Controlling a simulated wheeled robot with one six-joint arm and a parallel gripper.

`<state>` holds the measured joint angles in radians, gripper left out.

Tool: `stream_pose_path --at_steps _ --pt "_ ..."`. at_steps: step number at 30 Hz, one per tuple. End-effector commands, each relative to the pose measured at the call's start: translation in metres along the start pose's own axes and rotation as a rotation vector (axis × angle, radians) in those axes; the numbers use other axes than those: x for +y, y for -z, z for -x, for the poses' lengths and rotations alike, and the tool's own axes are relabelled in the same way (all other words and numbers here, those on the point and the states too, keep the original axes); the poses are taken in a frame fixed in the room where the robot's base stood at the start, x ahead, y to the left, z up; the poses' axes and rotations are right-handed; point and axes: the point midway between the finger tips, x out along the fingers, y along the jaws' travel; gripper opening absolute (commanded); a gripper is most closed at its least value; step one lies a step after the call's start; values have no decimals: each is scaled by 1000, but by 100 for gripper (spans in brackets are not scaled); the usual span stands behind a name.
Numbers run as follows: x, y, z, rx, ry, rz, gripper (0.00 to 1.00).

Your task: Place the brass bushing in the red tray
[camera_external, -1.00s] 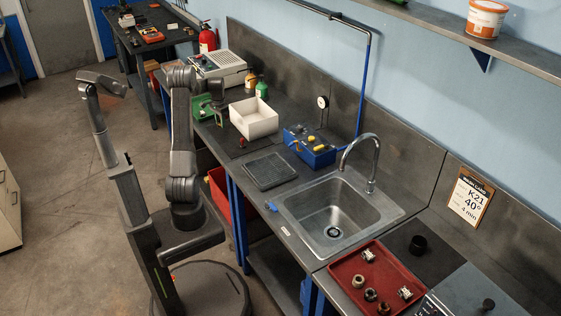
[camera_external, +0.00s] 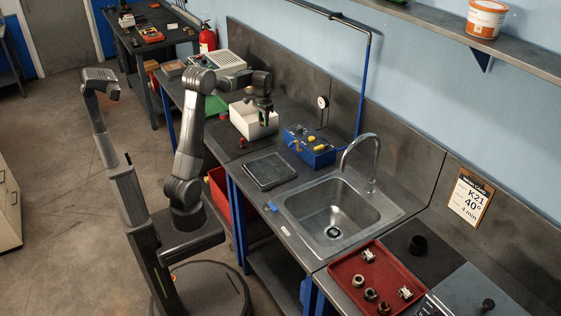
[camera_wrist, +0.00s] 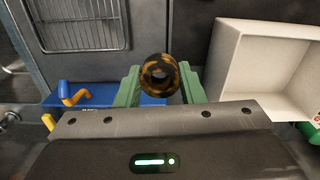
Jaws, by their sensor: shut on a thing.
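My gripper (camera_wrist: 161,92) is shut on a ring-shaped bushing (camera_wrist: 160,72), mottled dark and brassy yellow, with its hole facing the wrist camera. The green fingers press it from both sides. In the external view my gripper (camera_external: 264,117) hangs over the right part of the white bin; the bushing is too small to make out there. The red tray (camera_external: 345,269) lies at the near right of the bench, beyond the sink and far from my gripper. It holds several small metal fittings.
The white bin (camera_external: 240,126) also shows in the wrist view (camera_wrist: 262,28). Right of it are a blue box (camera_external: 322,157) with yellow parts, a dark ribbed mat (camera_external: 270,171), the sink (camera_external: 318,221) and its tall curved faucet (camera_external: 374,160). Small red parts (camera_external: 242,142) lie near the bin.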

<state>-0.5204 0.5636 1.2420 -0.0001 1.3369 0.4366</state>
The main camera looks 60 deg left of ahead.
Motion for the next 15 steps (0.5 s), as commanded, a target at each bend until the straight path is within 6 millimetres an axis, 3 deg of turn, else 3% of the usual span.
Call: stream_pose_path --at_steps 1,3,9,15 --pt "24 7 6 4 1 -19 7" --pt "55 12 13 4 1 -31 7" --pt "136 18 31 3 1 -62 7" --pt "189 15 42 3 1 -80 7"
